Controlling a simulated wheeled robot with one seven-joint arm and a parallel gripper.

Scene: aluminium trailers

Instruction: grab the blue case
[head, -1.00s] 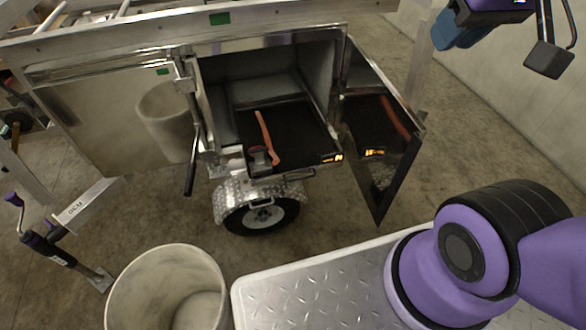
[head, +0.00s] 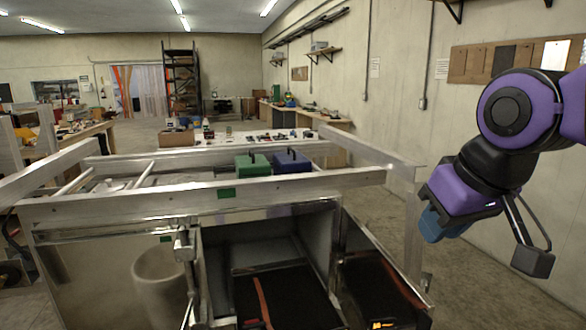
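The blue case (head: 293,161), small with a dark handle on top, sits upright on the top of the aluminium trailer (head: 130,207), behind its near rail. A green case (head: 253,165) stands just left of it. The rail hides the lower edges of both. My gripper (head: 487,243) hangs at the right of the head view, nearer to me and well apart from the blue case. One dark finger is spread wide from the purple body. A blue part shows on its left side. I see nothing held between the fingers.
A concrete wall (head: 400,75) rises at right. A cluttered bench (head: 265,135) is behind.

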